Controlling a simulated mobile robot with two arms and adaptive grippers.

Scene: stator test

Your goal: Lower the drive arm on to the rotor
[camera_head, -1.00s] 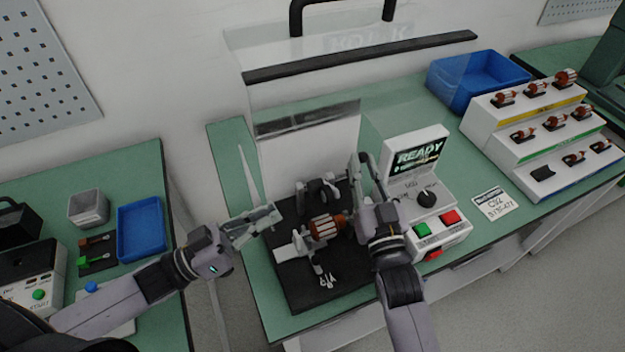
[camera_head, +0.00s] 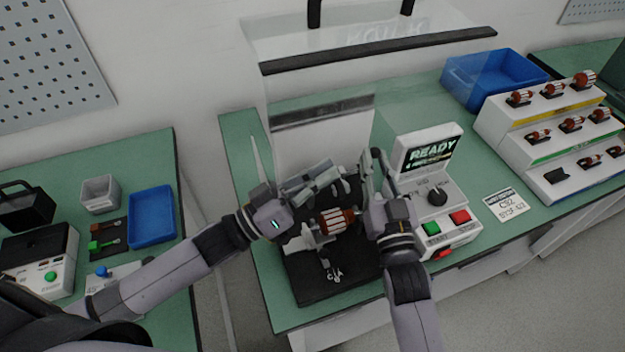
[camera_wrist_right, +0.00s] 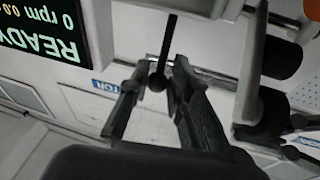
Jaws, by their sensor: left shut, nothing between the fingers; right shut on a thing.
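The rotor (camera_head: 338,220), copper-red and white, lies across the grey supports of the test rig on a black base plate (camera_head: 335,285). My right gripper (camera_wrist_right: 157,95) is shut on a black rod with a ball knob (camera_wrist_right: 157,83), at the right of the rig. In the wrist view, black rollers (camera_wrist_right: 272,105) on a grey bar stand beside it; I take these as part of the drive arm. In the head view my left gripper (camera_head: 325,178) is shut and empty, just behind and above the rotor. It hides most of the drive arm there, so contact cannot be told.
The control box (camera_head: 437,205) beside my right gripper reads READY; the wrist view shows 0 rpm. A clear raised guard (camera_head: 380,50) with a black edge stands behind the rig. A blue bin (camera_head: 490,75) and a stepped rotor rack (camera_head: 550,130) are at right.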

